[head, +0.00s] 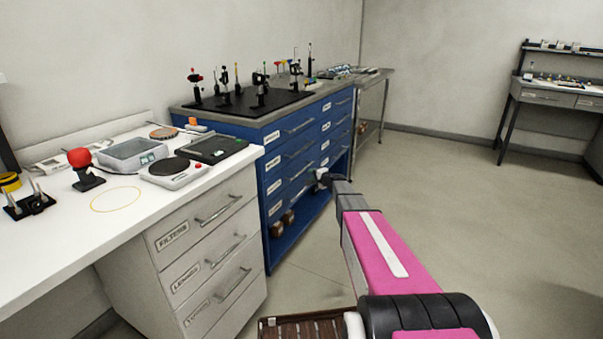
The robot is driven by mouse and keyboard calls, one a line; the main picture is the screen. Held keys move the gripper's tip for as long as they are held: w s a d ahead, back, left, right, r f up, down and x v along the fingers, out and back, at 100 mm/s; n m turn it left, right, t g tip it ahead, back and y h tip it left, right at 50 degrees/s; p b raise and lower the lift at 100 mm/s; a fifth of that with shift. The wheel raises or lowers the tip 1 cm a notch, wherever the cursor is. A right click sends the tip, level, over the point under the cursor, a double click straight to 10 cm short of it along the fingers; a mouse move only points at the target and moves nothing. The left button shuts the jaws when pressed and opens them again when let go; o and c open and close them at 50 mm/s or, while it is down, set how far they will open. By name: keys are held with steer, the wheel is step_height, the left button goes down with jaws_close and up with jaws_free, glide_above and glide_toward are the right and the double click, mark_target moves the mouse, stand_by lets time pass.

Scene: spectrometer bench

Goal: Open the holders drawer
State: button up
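The blue cabinet (265,235) has two columns of labelled drawers with bar handles. Its labels are too small to read, so I cannot tell which drawer is the holders drawer. All its drawers look shut. My gripper (320,177) is at the end of my outstretched arm, in front of the lower drawers near the cabinet's middle. It is small and dark in the head view and partly hides the drawer fronts behind it. I cannot tell whether it touches a handle or whether its fingers are apart.
A white drawer unit (205,258) stands at the near left; its top drawer is labelled FILTERS. Optics stand on the cabinet's black board (240,103). Floor to the right (450,190) is clear.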

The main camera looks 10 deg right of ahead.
mark_target(302, 171)
steer(key=x, duration=0.9)
steer(key=shift+w+a+f, duration=0.1)
steer(key=shift+w+a, duration=0.05)
jaws_close()
